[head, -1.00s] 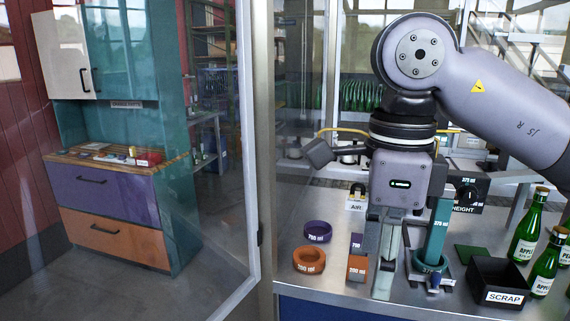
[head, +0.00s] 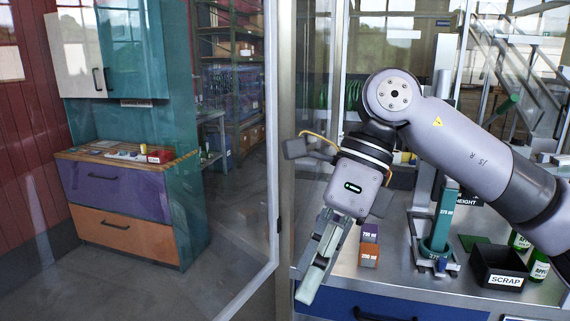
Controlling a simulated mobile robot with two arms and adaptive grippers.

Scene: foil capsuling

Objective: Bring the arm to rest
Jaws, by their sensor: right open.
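My right gripper (head: 318,265) hangs at the front left of the metal bench, tilted down and to the left. Its jaws are open and I see nothing held between them. My right arm (head: 465,150) comes in from the right, bent at the elbow. The gripper is left of the purple 750 ml block (head: 370,233) and the orange block (head: 369,256), apart from both in the picture. My left gripper is not in view.
A teal 375 ml post (head: 444,212) stands in a metal holder. Right of it are a black SCRAP bin (head: 499,280) and green bottles (head: 538,266). A glass door (head: 277,190) with a metal frame stands close left of the gripper. A drawer cabinet (head: 112,193) shows behind the glass.

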